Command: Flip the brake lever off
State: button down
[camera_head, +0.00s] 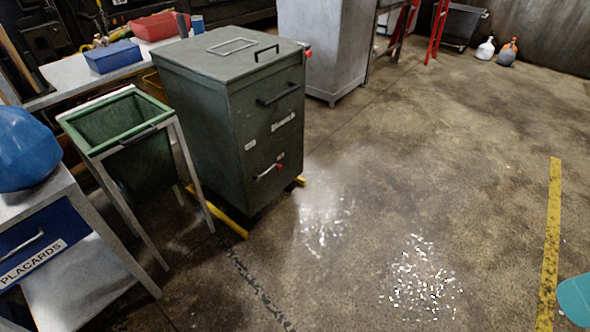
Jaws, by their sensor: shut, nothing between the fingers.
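The dark green waste compactor (240,110) stands left of the middle, with a lid and handle on top and a bar handle on its front. Low on that front is a small pale lever with a red end (268,172), apparently the brake lever, beside a small label. It lies tilted, its red end up to the right; its exact setting is too small to tell. Another small red part (308,54) sits at the upper right edge. My gripper is not in view. A teal rounded piece at the lower right edge may be part of my arm.
A yellow floor bar (230,222) lies at the compactor's base. Bright debris (420,280) is scattered on the floor. The floor in front and right is otherwise open.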

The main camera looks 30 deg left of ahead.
aim_at(257, 178)
jog(key=u, duration=0.2)
jog(key=i, duration=0.75)
jog(key=u, duration=0.8)
jog(key=i, duration=0.5)
jog(key=u, duration=0.35)
